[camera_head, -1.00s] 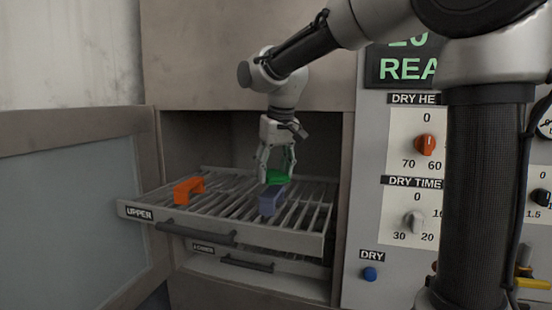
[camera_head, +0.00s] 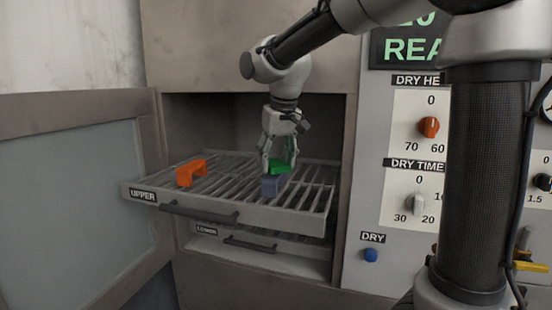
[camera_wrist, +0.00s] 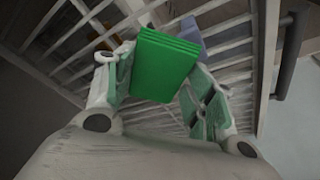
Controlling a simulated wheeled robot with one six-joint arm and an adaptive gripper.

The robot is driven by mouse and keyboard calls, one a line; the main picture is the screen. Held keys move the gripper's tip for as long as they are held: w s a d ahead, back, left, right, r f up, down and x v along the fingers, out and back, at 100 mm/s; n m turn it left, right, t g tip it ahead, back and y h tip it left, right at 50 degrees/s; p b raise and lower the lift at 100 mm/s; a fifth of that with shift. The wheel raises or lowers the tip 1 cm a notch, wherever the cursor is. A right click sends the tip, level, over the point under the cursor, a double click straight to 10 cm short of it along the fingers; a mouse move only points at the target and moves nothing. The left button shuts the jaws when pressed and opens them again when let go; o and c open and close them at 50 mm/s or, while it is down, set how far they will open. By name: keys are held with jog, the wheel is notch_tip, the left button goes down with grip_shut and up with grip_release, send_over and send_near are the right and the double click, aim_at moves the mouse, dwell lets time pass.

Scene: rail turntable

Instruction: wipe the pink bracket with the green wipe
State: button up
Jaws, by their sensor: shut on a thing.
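My gripper (camera_head: 278,162) is shut on the green wipe (camera_head: 279,168), a folded pad. The wipe also shows between my fingers in the wrist view (camera_wrist: 165,62). It is just above or against a blue-purple bracket (camera_head: 271,187) on the upper rack; I cannot tell if they touch. In the wrist view this bracket (camera_wrist: 188,38) is mostly hidden behind the wipe. An orange bracket (camera_head: 191,173) stands on the rack's left side, apart from my gripper. I see no bracket that is clearly pink.
The slatted upper rack (camera_head: 232,204) is pulled out, with a lower rack (camera_head: 287,262) beneath it. An open cabinet door (camera_head: 70,190) stands at the left. A control panel (camera_head: 386,235) with knobs is at the right. Bare slats lie between the two brackets.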

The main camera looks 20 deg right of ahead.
jog(key=shift+f, duration=0.55)
